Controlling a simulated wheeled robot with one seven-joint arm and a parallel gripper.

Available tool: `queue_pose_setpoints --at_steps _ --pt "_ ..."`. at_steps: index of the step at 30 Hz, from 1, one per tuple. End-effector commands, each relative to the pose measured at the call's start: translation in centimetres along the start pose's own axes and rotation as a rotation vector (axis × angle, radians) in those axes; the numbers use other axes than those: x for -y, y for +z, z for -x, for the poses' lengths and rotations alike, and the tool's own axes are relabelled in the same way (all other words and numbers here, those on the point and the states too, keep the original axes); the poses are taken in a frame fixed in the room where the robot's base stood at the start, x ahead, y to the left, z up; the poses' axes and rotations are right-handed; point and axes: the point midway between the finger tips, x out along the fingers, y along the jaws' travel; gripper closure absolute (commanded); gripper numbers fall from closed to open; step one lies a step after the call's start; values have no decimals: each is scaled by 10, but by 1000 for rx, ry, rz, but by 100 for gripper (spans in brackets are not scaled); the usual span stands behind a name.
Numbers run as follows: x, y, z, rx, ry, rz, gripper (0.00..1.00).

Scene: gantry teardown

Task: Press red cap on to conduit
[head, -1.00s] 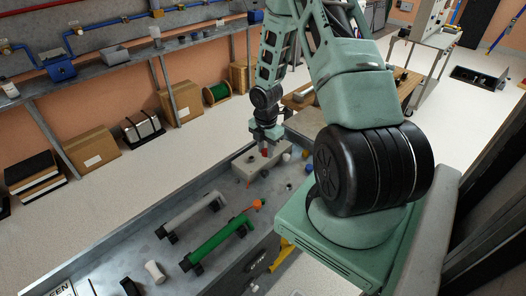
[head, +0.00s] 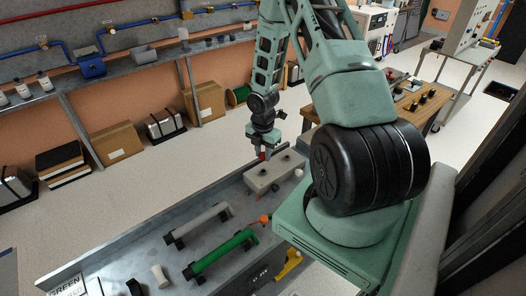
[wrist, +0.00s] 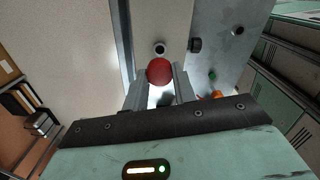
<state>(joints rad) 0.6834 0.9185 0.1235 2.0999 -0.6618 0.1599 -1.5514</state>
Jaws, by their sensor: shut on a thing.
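My gripper (head: 262,150) is shut on a round red cap (wrist: 159,70), which shows between the two fingers in the wrist view. In the head view, the red cap (head: 262,157) shows just below the fingertips, by the back edge of a grey block (head: 274,177). I cannot tell its exact height; it looks held clear of the block. A grey conduit (head: 203,223) and a green conduit (head: 223,252) lie on dark supports on the bench. In the wrist view, a dark-ringed opening (wrist: 159,48) shows just beyond the cap.
The grey metal bench (head: 130,262) has a raised back wall. An orange piece (head: 265,219) is near the green conduit's end. A white cylinder (head: 160,274) stands at the front left. Boxes and a shelf line the wall behind, with clear floor between.

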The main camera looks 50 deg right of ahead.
Motion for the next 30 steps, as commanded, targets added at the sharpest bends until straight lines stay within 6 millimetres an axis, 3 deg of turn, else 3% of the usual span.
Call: queue_pose_setpoints --at_steps 15,30 --pt "0 0 -47 0 -1 -1 100" --pt "0 0 -51 0 0 -1 100"
